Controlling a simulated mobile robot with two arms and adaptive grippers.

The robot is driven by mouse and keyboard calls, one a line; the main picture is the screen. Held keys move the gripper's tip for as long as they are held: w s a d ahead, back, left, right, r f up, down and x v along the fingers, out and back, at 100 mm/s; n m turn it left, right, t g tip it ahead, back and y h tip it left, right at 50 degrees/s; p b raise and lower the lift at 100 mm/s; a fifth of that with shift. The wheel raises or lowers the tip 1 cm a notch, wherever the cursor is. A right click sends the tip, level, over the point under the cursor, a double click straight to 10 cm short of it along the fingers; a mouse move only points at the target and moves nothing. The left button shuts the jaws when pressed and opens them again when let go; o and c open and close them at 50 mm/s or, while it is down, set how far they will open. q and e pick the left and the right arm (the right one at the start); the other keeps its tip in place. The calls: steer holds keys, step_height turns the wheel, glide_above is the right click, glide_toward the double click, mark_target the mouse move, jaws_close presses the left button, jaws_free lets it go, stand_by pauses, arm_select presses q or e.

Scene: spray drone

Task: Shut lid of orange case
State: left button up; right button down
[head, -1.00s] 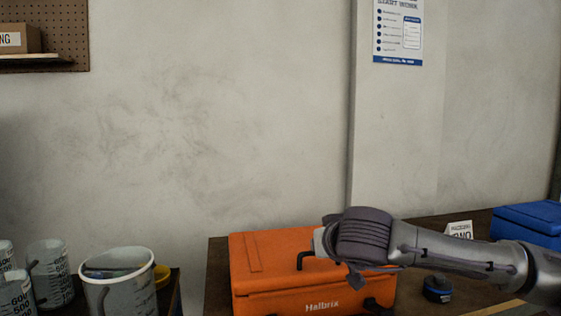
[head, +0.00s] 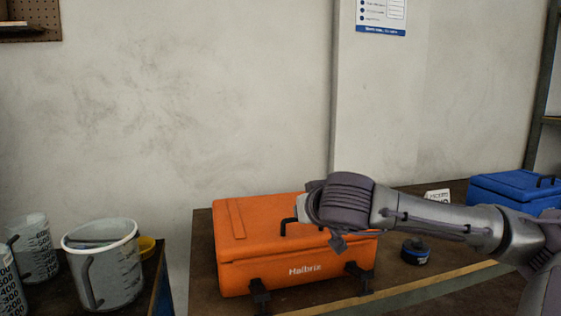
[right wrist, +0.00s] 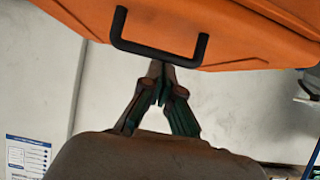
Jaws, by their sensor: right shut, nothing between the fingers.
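The orange case (head: 262,280) stands on the brown bench in the head view, with a black handle (head: 283,229) on its lid (head: 235,235). The lid looks down on the body, with no clear gap along the front. Two black latches (head: 259,292) stick out at the front; I cannot tell whether they are fastened. My right arm reaches across the lid from the right. In the right wrist view my right gripper (right wrist: 162,74) is shut and empty, its tips close to the lid handle (right wrist: 155,52); contact is unclear. My left gripper is out of view.
A blue case (head: 510,190) and a dark round tin (head: 415,251) are on the bench to the right. A white bucket (head: 100,240) and measuring jugs (head: 36,250) stand on a separate surface at left. A wall rises behind the bench.

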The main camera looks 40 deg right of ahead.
arm_select(q)
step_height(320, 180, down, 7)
steer(key=p, duration=0.2)
arm_select(e)
step_height(320, 180, up, 4)
arm_select(q)
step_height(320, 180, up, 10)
steer(key=b, duration=0.3)
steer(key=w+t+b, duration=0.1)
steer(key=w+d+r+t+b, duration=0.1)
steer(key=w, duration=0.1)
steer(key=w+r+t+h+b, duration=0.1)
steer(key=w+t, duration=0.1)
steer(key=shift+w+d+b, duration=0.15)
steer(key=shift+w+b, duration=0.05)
steer(key=shift+b, duration=0.2)
arm_select(e)
steer(key=s+a+f, duration=0.4)
steer(key=s+f, duration=0.1)
steer(key=s, duration=0.3)
steer(key=shift+a+f, duration=0.15)
steer(key=shift+a, duration=0.1)
